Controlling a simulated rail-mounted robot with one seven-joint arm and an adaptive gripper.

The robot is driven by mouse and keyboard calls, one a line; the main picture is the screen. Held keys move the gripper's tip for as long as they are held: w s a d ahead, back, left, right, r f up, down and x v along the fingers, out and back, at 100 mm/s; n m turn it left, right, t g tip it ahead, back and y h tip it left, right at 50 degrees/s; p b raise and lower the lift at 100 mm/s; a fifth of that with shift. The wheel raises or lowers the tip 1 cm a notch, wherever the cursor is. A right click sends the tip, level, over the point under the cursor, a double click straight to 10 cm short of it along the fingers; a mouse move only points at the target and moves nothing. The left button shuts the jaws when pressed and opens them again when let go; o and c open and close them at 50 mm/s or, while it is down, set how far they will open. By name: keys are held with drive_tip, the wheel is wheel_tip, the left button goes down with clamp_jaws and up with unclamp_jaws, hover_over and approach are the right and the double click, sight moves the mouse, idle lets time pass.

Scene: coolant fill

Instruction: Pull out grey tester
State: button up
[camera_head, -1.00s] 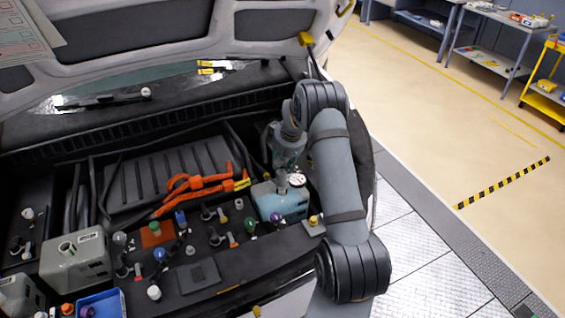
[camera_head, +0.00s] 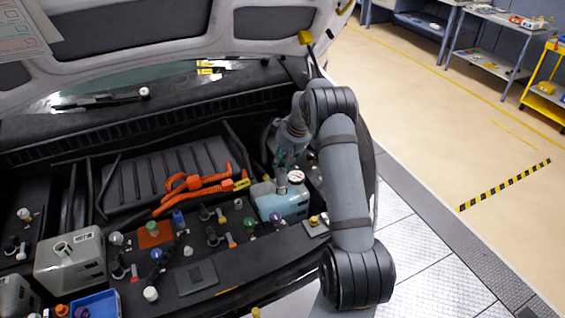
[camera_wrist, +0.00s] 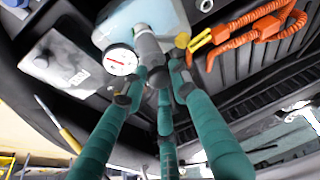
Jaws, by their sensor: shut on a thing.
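The grey tester (camera_head: 282,183) stands at the top of the pale blue coolant tank (camera_head: 290,208), on the right side of the engine bay. It has a round white dial (camera_head: 296,177) with a red needle. In the wrist view the grey tester (camera_wrist: 150,48) and its dial (camera_wrist: 120,60) are seen close up, with the tank (camera_wrist: 158,14) behind. My gripper (camera_head: 283,162) is above the tank. In the wrist view its teal fingers (camera_wrist: 158,80) close around the tester's near end. How deep the tester sits in the tank is hidden.
Orange cables (camera_head: 195,184) with a yellow connector lie left of the tank. A grey container (camera_head: 70,262) and a blue tray (camera_head: 97,304) are at the lower left. The raised hood (camera_head: 190,35) overhangs the bay. Small coloured caps crowd the front panel.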

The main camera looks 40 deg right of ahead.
idle(0.7)
drive_tip(key=shift+r, duration=0.4)
idle(0.3)
drive_tip(key=shift+r+p, duration=1.2)
drive_tip(key=shift+r, duration=1.15)
